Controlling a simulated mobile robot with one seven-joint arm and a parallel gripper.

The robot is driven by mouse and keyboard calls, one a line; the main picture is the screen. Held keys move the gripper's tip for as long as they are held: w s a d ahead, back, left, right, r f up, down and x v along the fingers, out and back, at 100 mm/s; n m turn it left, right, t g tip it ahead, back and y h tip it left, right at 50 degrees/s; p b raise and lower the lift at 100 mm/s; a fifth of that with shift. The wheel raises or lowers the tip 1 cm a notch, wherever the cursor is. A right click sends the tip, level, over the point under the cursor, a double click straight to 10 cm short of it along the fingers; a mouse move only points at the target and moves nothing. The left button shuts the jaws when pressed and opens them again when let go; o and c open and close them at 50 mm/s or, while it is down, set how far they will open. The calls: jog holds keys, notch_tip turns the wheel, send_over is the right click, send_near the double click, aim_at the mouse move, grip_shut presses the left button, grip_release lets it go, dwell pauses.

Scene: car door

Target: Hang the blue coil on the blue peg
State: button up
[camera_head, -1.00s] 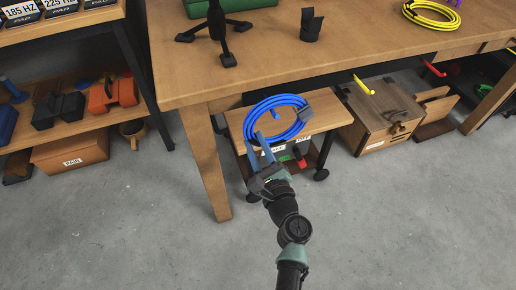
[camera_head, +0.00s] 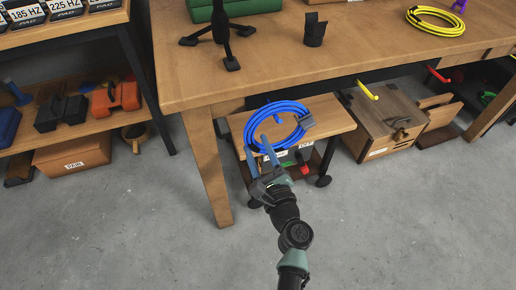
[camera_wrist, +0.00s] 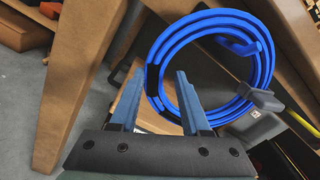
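The blue coil (camera_head: 301,108) is a ring of several loops with a grey clasp on its right side. It appears tilted in front of the small wooden cart top under the bench. In the wrist view the coil (camera_wrist: 205,20) fills the upper right. The blue peg (camera_wrist: 238,45) appears inside the ring there; whether it passes through the loops is hard to tell. My gripper (camera_head: 257,143) is at the coil's lower left. In the wrist view the gripper (camera_wrist: 160,74) has its blue fingers apart, with the coil's left edge showing between them.
The workbench (camera_head: 290,60) overhangs the coil, and its front leg (camera_head: 208,165) stands close on the left. A yellow peg (camera_head: 367,91) and a red peg (camera_head: 437,75) project to the right. A wooden box (camera_head: 385,125) sits below them. The floor in front is clear.

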jog(key=shift+o, duration=1)
jog(key=shift+f, duration=0.1)
jog(key=p+v, duration=0.3)
jog(key=v, duration=1)
